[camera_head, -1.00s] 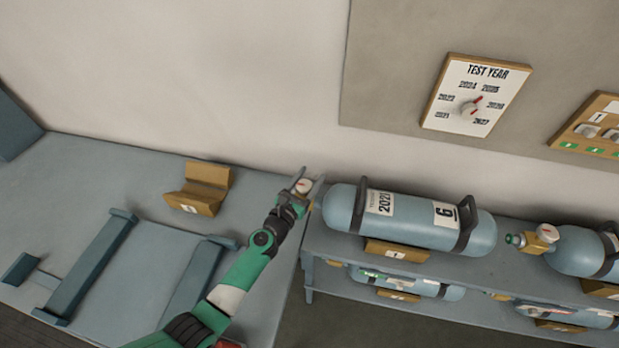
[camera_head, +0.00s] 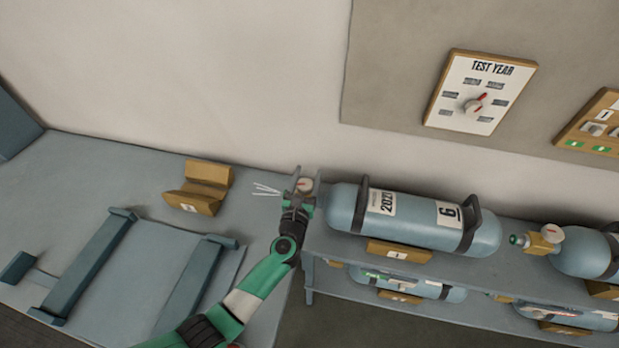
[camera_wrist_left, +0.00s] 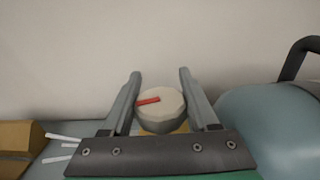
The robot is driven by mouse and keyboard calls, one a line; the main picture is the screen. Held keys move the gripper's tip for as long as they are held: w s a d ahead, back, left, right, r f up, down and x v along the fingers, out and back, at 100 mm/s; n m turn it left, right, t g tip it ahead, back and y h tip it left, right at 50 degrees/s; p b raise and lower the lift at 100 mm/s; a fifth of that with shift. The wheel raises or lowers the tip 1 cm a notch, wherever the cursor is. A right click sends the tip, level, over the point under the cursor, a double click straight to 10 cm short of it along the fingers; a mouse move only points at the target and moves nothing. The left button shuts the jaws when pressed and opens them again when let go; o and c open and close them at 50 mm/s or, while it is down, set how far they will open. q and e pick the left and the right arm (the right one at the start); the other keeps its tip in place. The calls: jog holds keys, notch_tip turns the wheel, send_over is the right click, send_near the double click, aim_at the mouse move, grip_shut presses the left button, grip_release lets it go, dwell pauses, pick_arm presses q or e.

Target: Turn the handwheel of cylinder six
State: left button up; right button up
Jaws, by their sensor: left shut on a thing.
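Cylinder six (camera_head: 415,222) is a pale blue tank lying on its side on the shelf, with dark handles and labels reading 2021 and 6. Its handwheel (camera_head: 305,185), a cream round knob with a red mark, is at its left end. My left gripper (camera_head: 308,172) is shut on this handwheel, with a finger on each side of it. In the left wrist view the handwheel (camera_wrist_left: 160,110) sits between the fingers, its red mark pointing left. White streaks (camera_head: 266,189) show just left of the valve. My right gripper is not in view.
A TEST YEAR dial board (camera_head: 481,92) hangs on the wall; its year labels look like dark bars. Another cylinder (camera_head: 578,252) lies to the right, more on the lower shelf. An empty wooden cradle (camera_head: 205,188) stands on the left bench (camera_head: 70,170).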

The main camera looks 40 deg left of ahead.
pick_arm(q)
jog(key=n+g+y+b, duration=0.4)
jog(key=y+b, duration=0.1)
jog(key=shift+s+a+f+g, duration=0.25)
jog(key=shift+s+a+g, duration=0.05)
jog(key=shift+s+a, duration=0.05)
jog(key=shift+s+a+r+n+g+y+b, duration=0.1)
jog(key=shift+n+g+y+b, duration=0.25)
jog(key=shift+n+g+b, duration=0.15)
jog(key=shift+s+a+r+n+g+y+b, duration=0.1)
jog(key=shift+n+g+y+b, duration=0.3)
jog(key=shift+b, duration=0.1)
jog(key=o, duration=1.4)
jog(key=shift+c, duration=0.2)
jog(key=shift+d, duration=0.15)
jog(key=shift+s+d+r, duration=0.1)
jog(key=shift+s+d, duration=0.05)
jog(key=shift+d, duration=0.15)
jog(key=p+v, duration=0.1)
jog(key=v, duration=0.9)
jog(key=shift+s+d+p, duration=0.25)
jog(key=shift+d+p, duration=0.05)
jog(key=shift+p, duration=0.05)
